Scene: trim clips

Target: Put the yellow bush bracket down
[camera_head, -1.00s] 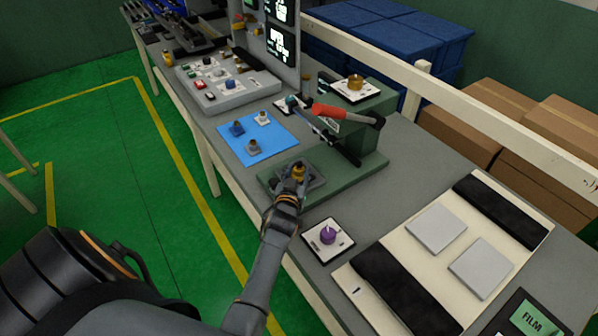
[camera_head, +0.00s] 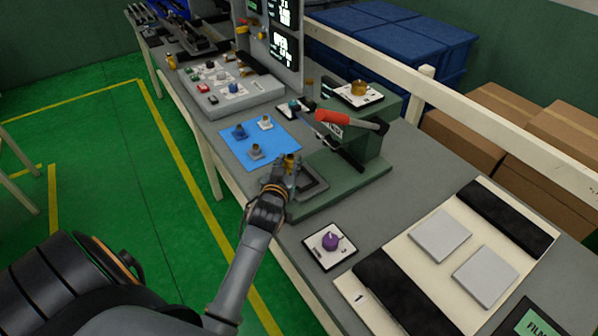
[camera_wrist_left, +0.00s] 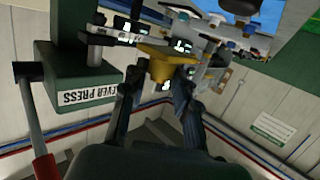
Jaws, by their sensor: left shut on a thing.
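My left gripper (camera_head: 282,170) is shut on the yellow bush bracket (camera_head: 290,159), at the left edge of the green lever press (camera_head: 345,165). In the left wrist view the yellow bracket (camera_wrist_left: 159,68) sits between the two dark fingers of the gripper (camera_wrist_left: 158,84). The hand hides much of the bracket in the head view. The press's grey nest (camera_head: 313,186) shows to the right of the hand, with nothing visible in it. My right gripper is not in view.
A blue mat (camera_head: 275,151) beyond the hand carries several small brackets, including a blue one (camera_head: 240,131) and a grey one (camera_head: 256,151). A purple knob (camera_head: 332,242) stands on a white plate nearer me.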

